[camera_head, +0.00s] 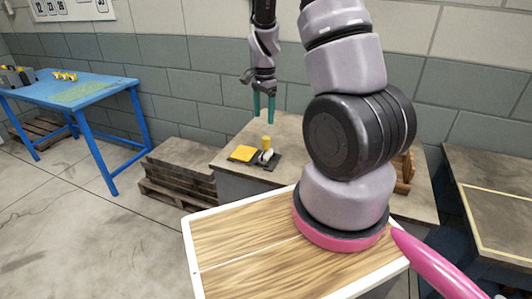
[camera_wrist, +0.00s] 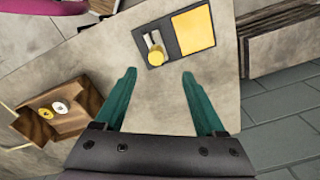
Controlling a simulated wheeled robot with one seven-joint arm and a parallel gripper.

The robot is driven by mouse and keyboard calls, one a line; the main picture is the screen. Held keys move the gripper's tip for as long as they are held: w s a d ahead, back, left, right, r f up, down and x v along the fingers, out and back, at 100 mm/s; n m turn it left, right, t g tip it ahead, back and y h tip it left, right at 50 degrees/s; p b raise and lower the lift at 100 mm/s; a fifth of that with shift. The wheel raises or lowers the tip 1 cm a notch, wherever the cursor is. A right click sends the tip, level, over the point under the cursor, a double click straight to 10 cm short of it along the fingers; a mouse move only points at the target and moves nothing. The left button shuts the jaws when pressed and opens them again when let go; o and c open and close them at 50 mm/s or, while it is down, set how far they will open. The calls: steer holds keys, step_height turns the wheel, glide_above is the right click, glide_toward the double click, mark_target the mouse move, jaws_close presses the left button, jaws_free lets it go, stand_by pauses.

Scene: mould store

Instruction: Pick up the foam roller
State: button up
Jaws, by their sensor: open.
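A small roller-like thing with a white body and a yellow upright part (camera_head: 267,154), which looks like the foam roller, is on a dark flat tray (camera_head: 262,166) on the grey worktop. It also shows in the wrist view (camera_wrist: 155,54), at the left of the tray (camera_wrist: 170,44). A flat yellow pad (camera_head: 243,153) lies beside it. My gripper (camera_head: 264,121) is open, with two teal fingers pointing down. It is above the worktop and apart from the tray. In the wrist view the fingertips (camera_wrist: 159,73) are spread and nothing is between them.
A wooden holder (camera_wrist: 62,110) with a yellow and a white round piece stands on the same worktop (camera_wrist: 160,100). Pallets (camera_head: 178,170) stand to its left. A blue table (camera_head: 90,90) is at the far left. The worktop between holder and tray is clear.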

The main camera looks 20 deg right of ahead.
mark_target(266, 138)
steer(key=f, duration=1.1)
steer(key=shift+s+d+f, duration=0.2)
steer(key=shift+d+f, duration=0.1)
jaws_close()
